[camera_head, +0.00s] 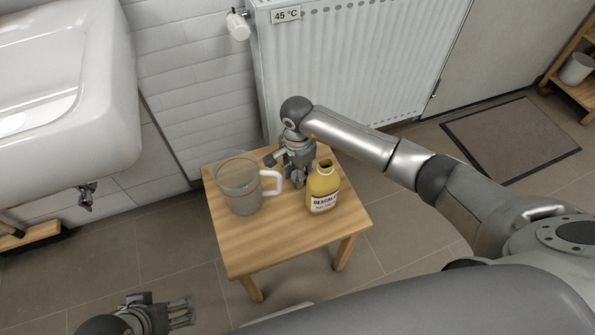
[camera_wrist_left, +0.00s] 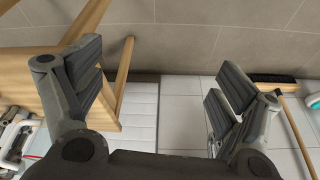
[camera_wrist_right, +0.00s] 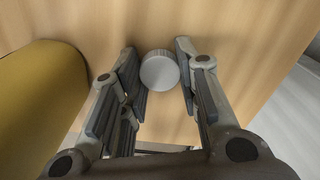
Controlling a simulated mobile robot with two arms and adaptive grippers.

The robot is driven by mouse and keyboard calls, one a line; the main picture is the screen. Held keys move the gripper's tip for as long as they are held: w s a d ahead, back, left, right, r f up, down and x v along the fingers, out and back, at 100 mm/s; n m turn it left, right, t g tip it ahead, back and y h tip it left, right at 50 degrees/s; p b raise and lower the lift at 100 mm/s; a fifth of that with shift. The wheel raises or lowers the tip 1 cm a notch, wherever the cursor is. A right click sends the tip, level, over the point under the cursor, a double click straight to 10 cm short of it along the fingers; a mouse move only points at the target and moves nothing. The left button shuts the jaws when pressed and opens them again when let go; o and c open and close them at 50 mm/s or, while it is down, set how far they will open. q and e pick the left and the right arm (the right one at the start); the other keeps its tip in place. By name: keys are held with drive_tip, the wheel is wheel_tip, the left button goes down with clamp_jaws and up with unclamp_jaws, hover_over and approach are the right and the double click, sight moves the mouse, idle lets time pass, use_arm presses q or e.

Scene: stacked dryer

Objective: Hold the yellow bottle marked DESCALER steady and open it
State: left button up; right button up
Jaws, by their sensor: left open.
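The yellow bottle marked DESCALER (camera_head: 322,193) stands upright on the wooden stool, its dark mouth uncovered. It also fills the left of the right wrist view (camera_wrist_right: 38,95). My right gripper (camera_head: 297,178) points down close beside the bottle, on its left. In the right wrist view, a round light grey cap (camera_wrist_right: 160,72) sits between my right fingertips (camera_wrist_right: 160,80), low over the tabletop. Whether the fingers press on it is unclear. My left gripper (camera_head: 180,311) is open and empty, low at the front left, away from the bottle; its spread fingers show in the left wrist view (camera_wrist_left: 155,85).
A clear measuring jug (camera_head: 239,192) with a white handle stands left of the bottle on the small wooden stool (camera_head: 262,245). A white radiator (camera_head: 355,65) is behind it. A white sink (camera_head: 65,85) is at the left. The stool's front part is clear.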

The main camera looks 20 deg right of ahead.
drive_tip(key=o, duration=0.4)
